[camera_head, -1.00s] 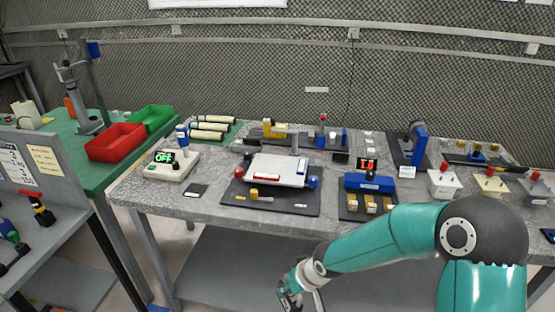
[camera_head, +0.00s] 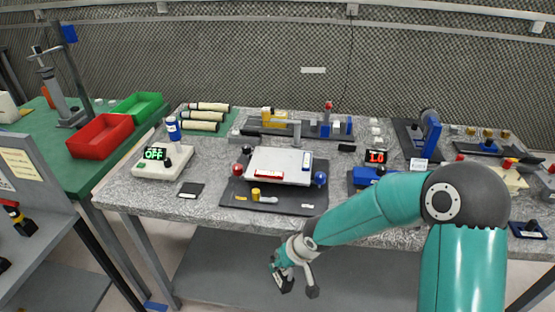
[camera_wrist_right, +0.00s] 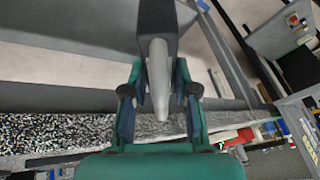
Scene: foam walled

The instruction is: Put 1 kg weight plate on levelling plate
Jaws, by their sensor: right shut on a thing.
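The levelling plate (camera_head: 280,162) is a pale flat plate on a dark base on the grey speckled bench. Red, blue and yellow parts stand around it, and labelled red and blue blocks lie on it. My right gripper (camera_head: 282,279) is low in front of the bench, left of and below my teal arm, apart from the plate. In the right wrist view its fingers (camera_wrist_right: 158,92) are shut on a grey tapered thing (camera_wrist_right: 158,70) with a dark block at its far end. I cannot tell whether this is the 1 kg weight plate. My left gripper is out of view.
A device showing OFF (camera_head: 165,160) and a small dark pad (camera_head: 190,190) lie left of the plate. A blue device with a 1.0 display (camera_head: 376,157) stands right, partly behind my arm. Red (camera_head: 98,137) and green (camera_head: 138,107) bins stand on the left table.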

